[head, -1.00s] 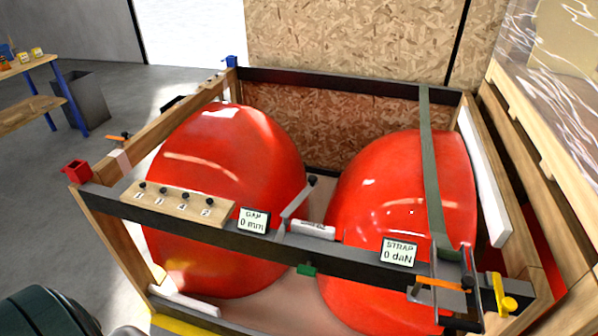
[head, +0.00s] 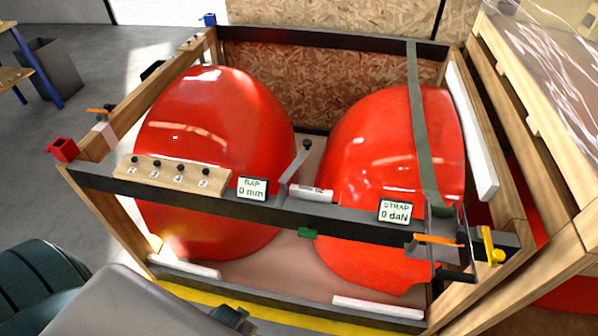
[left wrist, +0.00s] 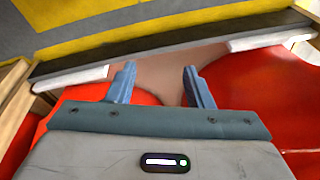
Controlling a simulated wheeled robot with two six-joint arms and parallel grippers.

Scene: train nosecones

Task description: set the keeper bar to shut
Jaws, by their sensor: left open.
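The keeper bar is not marked. A grey lever (head: 298,163) with a dark knob stands tilted over the middle of the crate's dark front rail. An orange bar (head: 438,240) lies across the strap fitting at the right end of that rail. I cannot tell which of these is the keeper bar. My left gripper (left wrist: 160,82) is open and empty in the left wrist view, above the crate floor between the red nosecones. In the head view its grey housing enters at the bottom left, apart from both parts. My right gripper is not in view.
Two red nosecones (head: 212,150) fill the crate. A green strap (head: 420,130) runs over the right one. Its front rail (head: 345,228) carries GAP (head: 252,188) and STRAP (head: 395,211) displays. A yellow knob (head: 492,245) sits at the right corner.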

